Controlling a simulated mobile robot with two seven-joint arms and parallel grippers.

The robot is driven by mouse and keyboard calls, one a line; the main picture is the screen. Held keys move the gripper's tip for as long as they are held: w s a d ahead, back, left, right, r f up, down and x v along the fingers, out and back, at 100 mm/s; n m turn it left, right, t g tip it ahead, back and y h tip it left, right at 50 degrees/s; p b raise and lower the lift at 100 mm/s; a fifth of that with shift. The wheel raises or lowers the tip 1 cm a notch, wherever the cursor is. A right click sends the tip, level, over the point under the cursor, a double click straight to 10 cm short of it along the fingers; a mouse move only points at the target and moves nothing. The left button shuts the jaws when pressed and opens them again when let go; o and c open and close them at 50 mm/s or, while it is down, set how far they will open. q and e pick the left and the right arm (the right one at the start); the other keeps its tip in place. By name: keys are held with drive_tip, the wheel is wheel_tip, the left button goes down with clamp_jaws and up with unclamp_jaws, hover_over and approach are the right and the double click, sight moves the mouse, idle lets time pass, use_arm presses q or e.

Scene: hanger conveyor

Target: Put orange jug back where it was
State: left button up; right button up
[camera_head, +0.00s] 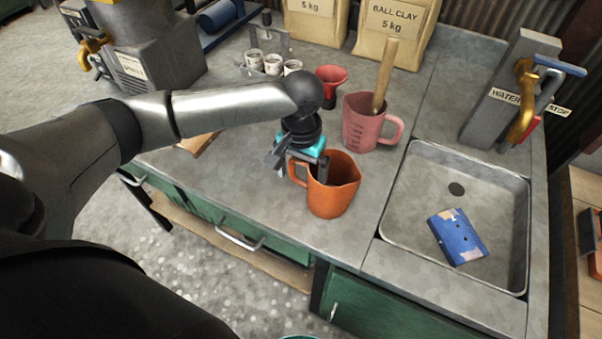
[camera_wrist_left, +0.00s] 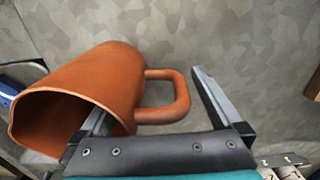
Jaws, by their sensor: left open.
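The orange jug (camera_head: 334,192) stands upright on the grey worktop, left of the sink, with its handle toward the left. In the left wrist view the jug (camera_wrist_left: 85,85) shows its open mouth at lower left and its handle (camera_wrist_left: 180,95) on the right. My left gripper (camera_head: 300,165) is open at the handle side of the jug. In the left wrist view its fingers (camera_wrist_left: 150,95) are spread, one over the jug's mouth and one beyond the handle. The handle lies between them; I cannot tell whether they touch it. My right gripper is not in view.
A pink jug (camera_head: 362,128) with a wooden stick stands just behind. A red funnel-like cup (camera_head: 331,80) and small white cups (camera_head: 272,65) are farther back. The worktop's front edge is close to the jug.

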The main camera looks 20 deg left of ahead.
use_arm(q)
wheel_tip(320, 180, up, 12)
drive_tip(key=p, duration=0.3)
drive_tip(key=shift+r, duration=0.1)
idle(0.4)
